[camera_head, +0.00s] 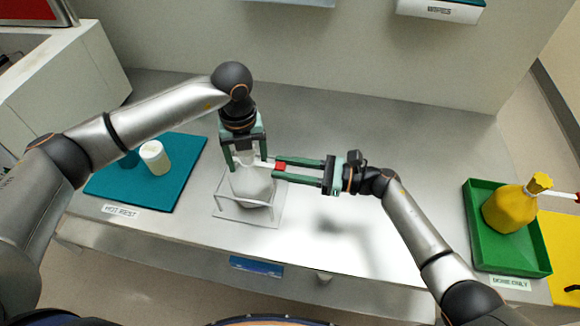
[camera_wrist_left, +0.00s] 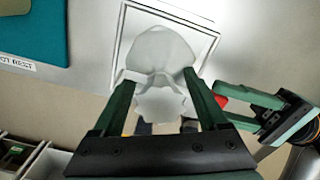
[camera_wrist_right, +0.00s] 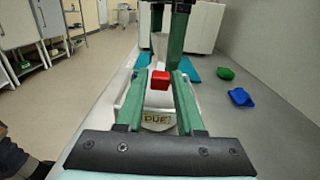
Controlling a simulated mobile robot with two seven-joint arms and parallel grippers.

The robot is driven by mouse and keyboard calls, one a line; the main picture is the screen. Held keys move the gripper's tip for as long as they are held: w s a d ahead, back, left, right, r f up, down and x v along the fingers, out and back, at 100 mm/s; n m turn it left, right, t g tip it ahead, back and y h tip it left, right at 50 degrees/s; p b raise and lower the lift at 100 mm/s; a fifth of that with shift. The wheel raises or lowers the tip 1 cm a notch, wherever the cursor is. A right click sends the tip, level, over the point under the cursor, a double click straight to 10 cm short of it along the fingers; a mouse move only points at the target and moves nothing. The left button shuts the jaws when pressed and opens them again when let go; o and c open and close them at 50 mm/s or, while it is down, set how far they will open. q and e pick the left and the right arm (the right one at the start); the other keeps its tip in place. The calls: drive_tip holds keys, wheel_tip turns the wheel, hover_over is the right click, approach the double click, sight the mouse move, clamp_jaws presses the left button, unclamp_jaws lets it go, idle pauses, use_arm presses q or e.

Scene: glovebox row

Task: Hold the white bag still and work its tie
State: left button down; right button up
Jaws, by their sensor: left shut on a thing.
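The white bag (camera_head: 252,188) sits upright in a low white wire stand (camera_head: 245,212) near the table's front edge. My left gripper (camera_head: 246,155) comes down from above, shut on the bag's neck; the bag also shows between its fingers in the left wrist view (camera_wrist_left: 160,55). A red tab (camera_head: 279,167) stands at the right side of the neck, and it shows in the right wrist view (camera_wrist_right: 160,80). My right gripper (camera_head: 275,167) reaches in from the right, its fingers on either side of the tab with a slight gap. The tie itself is largely hidden.
A teal mat (camera_head: 125,193) at left bears a white cylinder (camera_head: 154,158). A green tray (camera_head: 510,259) at right holds a tied yellow bag (camera_head: 508,211). Green (camera_wrist_right: 225,73) and blue (camera_wrist_right: 240,97) items lie farther back. The table right of the stand is clear.

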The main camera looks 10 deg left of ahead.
use_arm(q)
drive_tip(key=shift+s+d+f, duration=0.2)
drive_tip(key=shift+s+f, duration=0.05)
drive_tip(key=shift+f, duration=0.15)
use_arm(e)
drive_tip(key=shift+o, duration=1.4)
drive_tip(key=shift+w+d, duration=0.1)
drive_tip(key=shift+f, duration=0.1)
drive_tip(key=d, duration=1.2)
use_arm(q)
drive_tip(key=shift+c, duration=1.4)
unclamp_jaws()
drive_tip(key=shift+o, duration=1.4)
drive_tip(key=shift+w, duration=0.15)
drive_tip(key=shift+a+r, duration=0.1)
drive_tip(key=shift+r, duration=0.1)
